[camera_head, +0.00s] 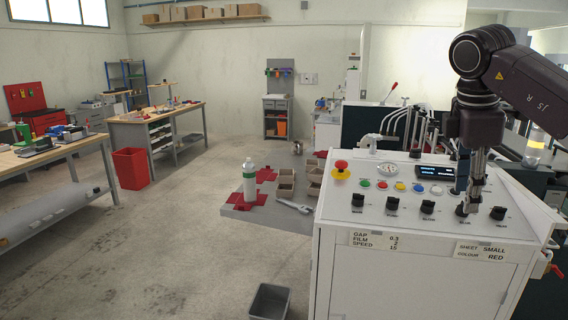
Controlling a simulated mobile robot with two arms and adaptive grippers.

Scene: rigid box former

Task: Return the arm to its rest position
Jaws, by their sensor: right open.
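My right arm (528,88) comes in from the upper right and bends down at a dark joint. Its right gripper (470,200) points straight down over the right part of the control panel (340,198), close to the row of black knobs (428,207). It holds nothing that I can see. The gripper partly covers one knob, and whether it touches that knob I cannot tell. My left gripper is not in view.
A red emergency button (341,166) stands at the panel's left. A grey bin (270,300) stands on the floor.

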